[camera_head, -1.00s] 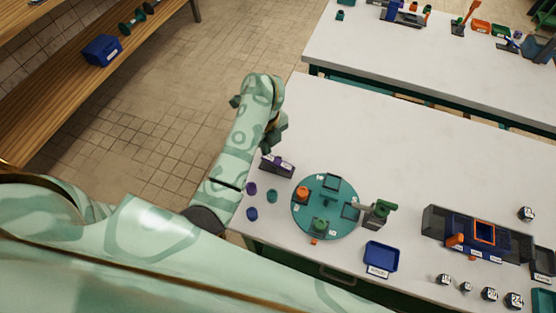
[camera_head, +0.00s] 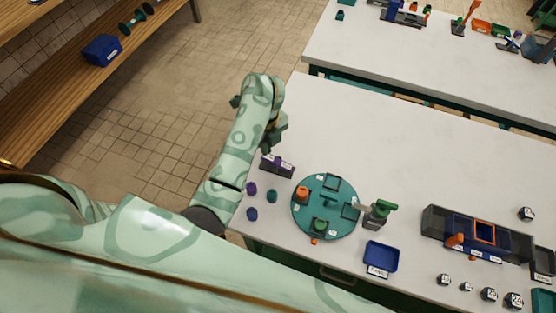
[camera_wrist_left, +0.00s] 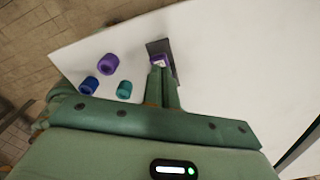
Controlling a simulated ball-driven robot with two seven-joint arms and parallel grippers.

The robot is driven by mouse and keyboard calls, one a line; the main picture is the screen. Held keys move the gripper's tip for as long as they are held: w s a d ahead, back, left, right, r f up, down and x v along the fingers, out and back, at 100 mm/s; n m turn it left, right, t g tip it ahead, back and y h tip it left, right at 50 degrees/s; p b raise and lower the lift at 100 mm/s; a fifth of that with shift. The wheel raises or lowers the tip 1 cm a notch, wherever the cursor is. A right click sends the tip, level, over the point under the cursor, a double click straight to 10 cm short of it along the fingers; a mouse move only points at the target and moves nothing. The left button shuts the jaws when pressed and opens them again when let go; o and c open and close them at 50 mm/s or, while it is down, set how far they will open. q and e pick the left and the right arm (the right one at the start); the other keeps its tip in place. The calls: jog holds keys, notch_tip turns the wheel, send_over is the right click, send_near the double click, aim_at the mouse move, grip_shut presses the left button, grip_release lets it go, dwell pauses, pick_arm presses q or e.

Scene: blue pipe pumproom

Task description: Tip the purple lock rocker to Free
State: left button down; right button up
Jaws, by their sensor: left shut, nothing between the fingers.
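The purple lock rocker (camera_head: 274,161) sits on a dark grey base at the left edge of the white table, with a white label too small to read. In the left wrist view the rocker (camera_wrist_left: 160,60) shows just beyond my fingertips, partly hidden by them. My left gripper (camera_head: 268,147) is shut and empty, pointing down right over the rocker. In the left wrist view its fingers (camera_wrist_left: 158,70) overlap the purple part; I cannot tell whether they touch it. Which way the rocker is tipped is not clear. My right gripper is not in view.
Purple, blue and teal cylinders (camera_head: 272,196) stand near the rocker. A teal round plate (camera_head: 325,232) with fixtures is to the right, then a blue tray (camera_head: 381,257) and a blue-grey device (camera_head: 470,236). The table's back middle is clear.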

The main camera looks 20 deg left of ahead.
aim_at(268, 157)
pick_arm(q)
jog(key=shift+f, duration=0.1)
jog(key=shift+f+b, duration=1.4)
jog(key=shift+f, duration=0.2)
jog(key=shift+r, duration=0.1)
jog(key=shift+d, duration=0.2)
